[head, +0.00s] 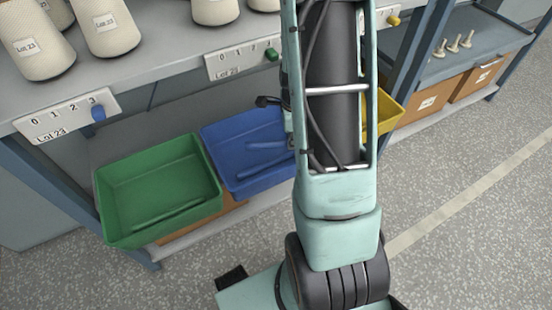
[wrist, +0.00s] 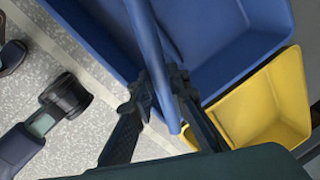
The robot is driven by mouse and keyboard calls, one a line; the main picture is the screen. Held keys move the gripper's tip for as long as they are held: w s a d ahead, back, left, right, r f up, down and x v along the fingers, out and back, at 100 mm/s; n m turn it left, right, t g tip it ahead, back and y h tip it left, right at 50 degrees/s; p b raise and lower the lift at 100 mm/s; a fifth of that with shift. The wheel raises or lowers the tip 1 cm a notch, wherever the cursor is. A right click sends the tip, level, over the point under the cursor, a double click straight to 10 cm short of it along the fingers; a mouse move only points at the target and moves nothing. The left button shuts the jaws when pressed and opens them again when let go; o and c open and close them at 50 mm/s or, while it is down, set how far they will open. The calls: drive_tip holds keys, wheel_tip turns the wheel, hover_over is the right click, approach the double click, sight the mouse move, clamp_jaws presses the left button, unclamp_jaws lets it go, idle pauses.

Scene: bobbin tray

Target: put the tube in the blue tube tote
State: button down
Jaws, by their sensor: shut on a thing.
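My gripper (wrist: 160,88) is shut on a blue tube (wrist: 149,45) in the wrist view. The tube passes between the two dark fingers, with its long end running to the top edge. The blue tube tote (wrist: 232,72) lies behind and beyond the tube in this view. In the head view the blue tote (head: 222,133) sits on the lower shelf, its right part hidden by my arm. A blue tube-like shape (head: 262,147) lies inside it. My gripper and the held tube cannot be made out clearly in the head view.
A green tote (head: 121,180) stands left of the blue one, with a long dark green shape in it. A yellow tote (head: 389,112) stands to the right, partly behind my arm. The shelf above holds white bobbins (head: 105,28). Bare floor lies in front.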

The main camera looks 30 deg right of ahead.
drive_tip(key=shift+w+a+f+b, duration=0.25)
drive_tip(key=shift+a+f+b, duration=0.35)
drive_tip(key=shift+f, duration=0.8)
drive_tip(key=shift+w+a+f+b, duration=0.35)
drive_tip(key=shift+a+f, duration=0.4)
drive_tip(key=shift+f, duration=0.7)
drive_tip(key=shift+w+a+f+b, duration=0.15)
drive_tip(key=shift+a+f+b, duration=0.45)
drive_tip(key=shift+f, duration=0.8)
